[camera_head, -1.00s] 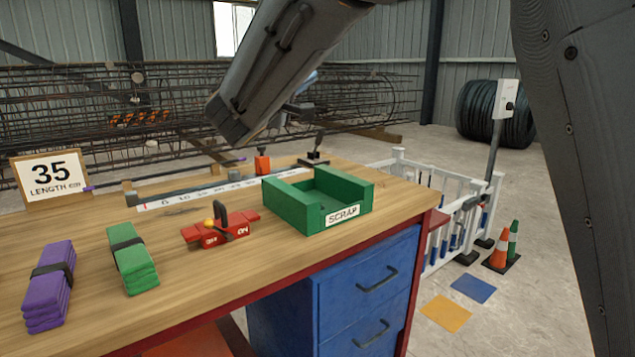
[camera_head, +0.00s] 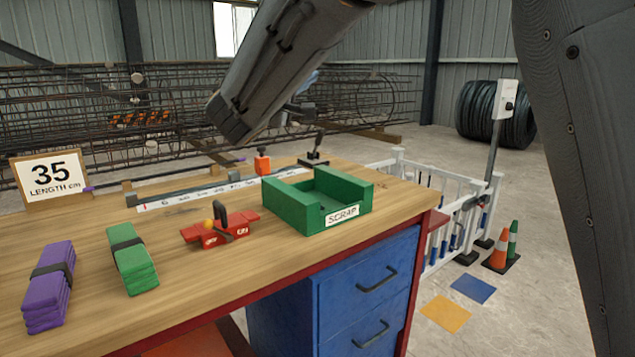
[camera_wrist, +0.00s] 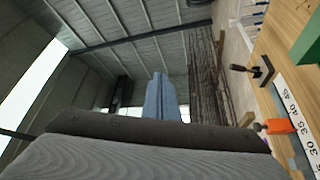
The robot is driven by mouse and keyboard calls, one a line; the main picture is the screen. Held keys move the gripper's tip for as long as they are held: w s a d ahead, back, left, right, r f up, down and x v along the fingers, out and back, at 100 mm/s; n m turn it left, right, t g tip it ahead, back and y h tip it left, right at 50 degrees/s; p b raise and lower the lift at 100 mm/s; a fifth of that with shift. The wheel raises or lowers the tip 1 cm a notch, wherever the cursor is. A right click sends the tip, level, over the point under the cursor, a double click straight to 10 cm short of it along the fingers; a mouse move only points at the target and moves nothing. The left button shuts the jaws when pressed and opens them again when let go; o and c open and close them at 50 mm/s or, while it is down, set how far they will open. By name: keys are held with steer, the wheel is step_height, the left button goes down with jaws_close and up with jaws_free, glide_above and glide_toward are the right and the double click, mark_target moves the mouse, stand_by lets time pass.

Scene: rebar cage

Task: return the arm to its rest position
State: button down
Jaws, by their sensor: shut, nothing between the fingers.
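My arm (camera_head: 285,65) reaches down from the top of the head view and hangs above the far side of the workbench. Its dark link hides most of my wrist there. In the wrist view my gripper (camera_wrist: 160,78) shows as narrow blue-grey fingers, together and empty, beyond a dark grey bar. The fingers point away from the bench, and nothing touches them. The bench top, with its measuring strip, lies to the right in that view.
The workbench (camera_head: 180,290) holds a green scrap box (camera_head: 294,206), a red tool (camera_head: 222,229), an orange stop block (camera_head: 262,163), and purple (camera_head: 48,290) and green (camera_head: 133,259) bundles. A length sign (camera_head: 56,180) stands left. A rebar cage (camera_head: 60,110) lies behind; a white fence (camera_head: 440,190) stands right.

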steer(key=s+d+f+m+g+h, duration=0.1)
steer(key=s+d+f+g, duration=0.25)
steer(key=d+f, duration=0.4)
steer(key=s+d+f+m+g+y, duration=0.1)
steer(key=s+d+f+g, duration=0.5)
steer(key=s+f, duration=0.35)
steer(key=s+d+f+m+g+y, duration=0.2)
steer(key=s+d+f+g, duration=0.35)
steer(key=s+f, duration=0.4)
steer(key=s+a+f+m+g+y, duration=0.1)
steer(key=s+a+f+g+y, duration=0.2)
steer(key=s, duration=0.6)
steer(key=s+a+f+m+g+y, duration=0.1)
steer(key=s+a+f+y, duration=0.3)
steer(key=s, duration=0.4)
steer(key=a+f+n+b, duration=0.2)
steer(key=a+f+b, duration=0.3)
steer(key=f, duration=0.3)
steer(key=a+f+n+b, duration=0.1)
steer(key=a+f+b, duration=0.4)
steer(key=f, duration=0.4)
steer(key=d+r+m+p, duration=0.3)
steer(key=d+r+p, duration=0.6)
steer(key=r+p, duration=0.3)
steer(key=d+r+m+p, duration=0.3)
steer(key=d+r+p, duration=0.7)
steer(key=r+p, duration=0.3)
steer(key=shift+d+h+p, duration=0.25)
steer(key=shift+h+p, duration=0.15)
steer(key=shift+p, duration=0.45)
